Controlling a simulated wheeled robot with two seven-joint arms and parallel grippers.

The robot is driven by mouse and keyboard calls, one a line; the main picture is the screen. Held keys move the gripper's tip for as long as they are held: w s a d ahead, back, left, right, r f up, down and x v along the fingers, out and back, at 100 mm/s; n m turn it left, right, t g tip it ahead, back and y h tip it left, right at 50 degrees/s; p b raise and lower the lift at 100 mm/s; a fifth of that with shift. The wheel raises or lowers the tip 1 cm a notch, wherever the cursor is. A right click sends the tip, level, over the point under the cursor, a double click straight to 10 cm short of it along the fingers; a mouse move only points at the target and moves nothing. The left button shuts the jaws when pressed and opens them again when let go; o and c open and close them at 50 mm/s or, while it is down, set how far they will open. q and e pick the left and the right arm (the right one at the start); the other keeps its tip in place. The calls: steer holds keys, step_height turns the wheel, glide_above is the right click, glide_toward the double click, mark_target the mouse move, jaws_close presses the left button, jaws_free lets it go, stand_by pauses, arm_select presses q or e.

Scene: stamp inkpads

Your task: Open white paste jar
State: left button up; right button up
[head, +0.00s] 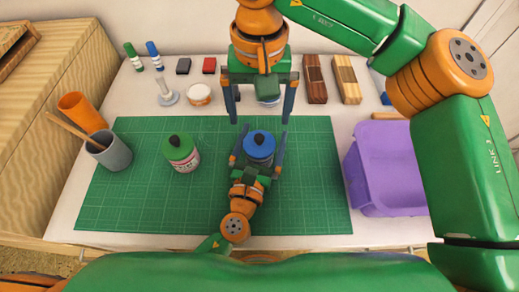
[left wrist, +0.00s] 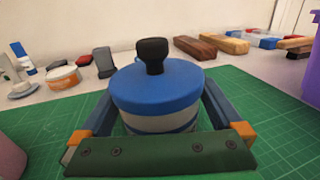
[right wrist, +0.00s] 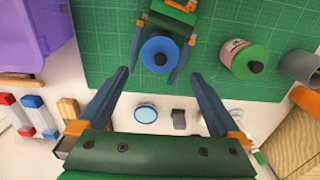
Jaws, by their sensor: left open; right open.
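A jar with a blue lid and black knob (head: 259,142) stands upright on the green cutting mat. In the left wrist view its pale body (left wrist: 160,122) has a blue band. My left gripper (head: 258,156) is open, one finger on each side of this jar; I cannot tell whether they touch it. My right gripper (head: 260,119) is open and empty, pointing down above the mat's back edge, behind the blue-lidded jar. In the right wrist view the blue lid (right wrist: 160,52) shows just beyond its fingertips. A second jar with a green lid (head: 181,152) and pink label stands to the left.
A grey cup (head: 110,155) and an orange cup (head: 82,112) stand at the left. A purple bin (head: 385,170) is at the right. A small white tub (head: 198,94), stamps, bottles and wooden blocks (head: 330,78) line the back. The mat's front left (head: 150,205) is clear.

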mark_target(259, 136)
arm_select(q)
steer(key=shift+c, duration=0.2)
steer(key=shift+w, duration=0.1)
jaws_close()
arm_select(e)
steer(key=m, duration=0.3)
steer(key=shift+r+m, duration=0.4)
steer(key=m, duration=0.2)
steer(key=r+m, duration=0.1)
steer(key=m, duration=0.1)
steer(key=shift+a, duration=0.1)
step_height(259, 136, down, 10)
steer(key=m, duration=1.2)
steer(key=shift+r, duration=0.15)
